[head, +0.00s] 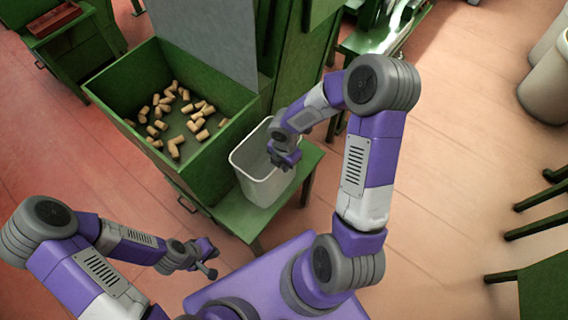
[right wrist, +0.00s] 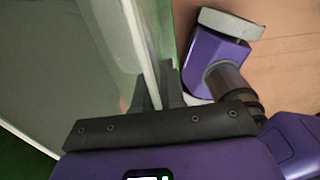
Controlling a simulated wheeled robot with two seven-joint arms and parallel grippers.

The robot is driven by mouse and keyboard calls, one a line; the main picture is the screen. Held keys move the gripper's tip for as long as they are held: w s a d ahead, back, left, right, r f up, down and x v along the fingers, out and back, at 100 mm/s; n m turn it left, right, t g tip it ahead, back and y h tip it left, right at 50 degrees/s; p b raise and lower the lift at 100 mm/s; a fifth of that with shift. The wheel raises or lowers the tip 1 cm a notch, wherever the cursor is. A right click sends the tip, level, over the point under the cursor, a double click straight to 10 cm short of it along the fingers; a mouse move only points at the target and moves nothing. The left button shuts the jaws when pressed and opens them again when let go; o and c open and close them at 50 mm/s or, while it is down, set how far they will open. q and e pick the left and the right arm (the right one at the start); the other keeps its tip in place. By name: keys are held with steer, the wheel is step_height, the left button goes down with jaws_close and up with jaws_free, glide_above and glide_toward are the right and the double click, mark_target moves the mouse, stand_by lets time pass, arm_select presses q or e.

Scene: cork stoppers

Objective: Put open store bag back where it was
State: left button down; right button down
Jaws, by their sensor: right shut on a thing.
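The open store bag (head: 262,185) is a pale, open-topped container standing upright on a low green stand, beside the green bin. Its inside looks empty from here. My right gripper (head: 285,160) is shut on the bag's rim at its right side. In the right wrist view the bag's pale rim (right wrist: 140,45) runs between the fingers (right wrist: 157,95), with the grey wall spreading to the left. My left gripper (head: 212,258) is low at the left, apart from the bag, empty, with its fingers spread.
A green bin (head: 120,105) holding several cork stoppers (head: 174,147) stands directly left of the bag. The low green stand (head: 240,222) has some bare surface around the bag. A grey panel (head: 205,38) and green cabinet (head: 300,60) rise behind. Open floor lies to the right.

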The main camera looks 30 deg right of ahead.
steer(key=shift+f, duration=0.2)
steer(key=c, duration=1.2)
jaws_free()
steer(key=shift+r, duration=0.2)
step_height(320, 180, up, 12)
steer(key=p, duration=0.4)
steer(key=shift+d+f+p, duration=0.1)
steer(key=shift+f+p, duration=0.15)
steer(key=shift+p, duration=0.05)
steer(key=shift+r, duration=0.3)
